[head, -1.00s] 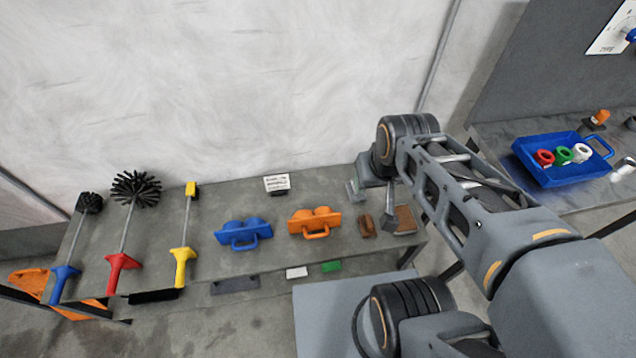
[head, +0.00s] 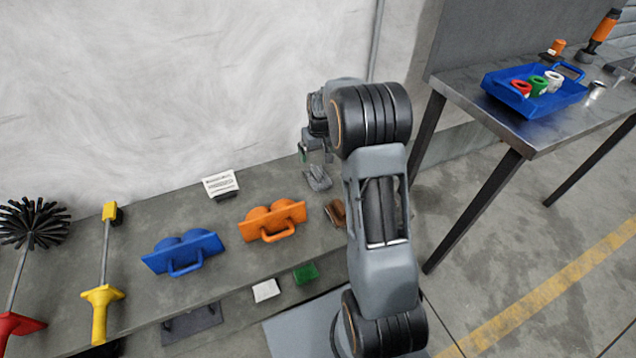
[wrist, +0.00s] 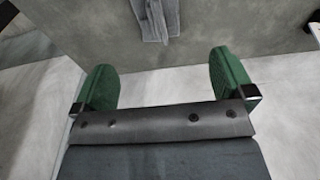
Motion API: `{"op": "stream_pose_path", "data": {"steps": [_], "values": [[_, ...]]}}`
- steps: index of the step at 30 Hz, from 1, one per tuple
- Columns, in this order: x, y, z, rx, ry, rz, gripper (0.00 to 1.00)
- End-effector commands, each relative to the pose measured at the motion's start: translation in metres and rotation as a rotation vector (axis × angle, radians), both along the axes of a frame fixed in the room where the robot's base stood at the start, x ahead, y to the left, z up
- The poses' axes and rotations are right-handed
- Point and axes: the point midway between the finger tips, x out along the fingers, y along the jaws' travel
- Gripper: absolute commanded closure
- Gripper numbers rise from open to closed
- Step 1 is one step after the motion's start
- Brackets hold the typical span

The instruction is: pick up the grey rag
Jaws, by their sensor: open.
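The grey rag (head: 318,178) lies crumpled near the back of the grey bench in the head view. It also shows at the top of the wrist view (wrist: 155,18), cut off by the frame edge. My gripper (head: 316,153) is over the back of the bench, just above and beside the rag in the head view. In the wrist view my gripper (wrist: 165,75) has its green fingers spread wide with nothing between them. The rag lies beyond the fingertips, apart from them.
An orange float (head: 272,220) and a blue float (head: 183,252) lie left of the rag. A brown block (head: 336,213) sits in front of it, partly behind my arm. A white card (head: 221,184) stands at the back. A metal table (head: 490,115) with a blue tray (head: 545,103) stands right.

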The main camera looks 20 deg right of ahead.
Motion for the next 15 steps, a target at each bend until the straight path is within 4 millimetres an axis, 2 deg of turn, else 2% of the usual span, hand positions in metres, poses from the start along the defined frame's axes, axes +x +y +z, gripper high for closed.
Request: {"op": "stream_pose_path", "data": {"steps": [1,7,12,15], "values": [[0.001,-0.001,-0.015,0.001,0.005,-0.001,0.00],[0.005,-0.002,-0.050,0.001,0.005,-0.001,0.00],[0.008,-0.002,-0.069,0.001,0.003,-0.002,0.00],[0.009,-0.002,-0.074,0.000,0.002,-0.002,0.00]]}}
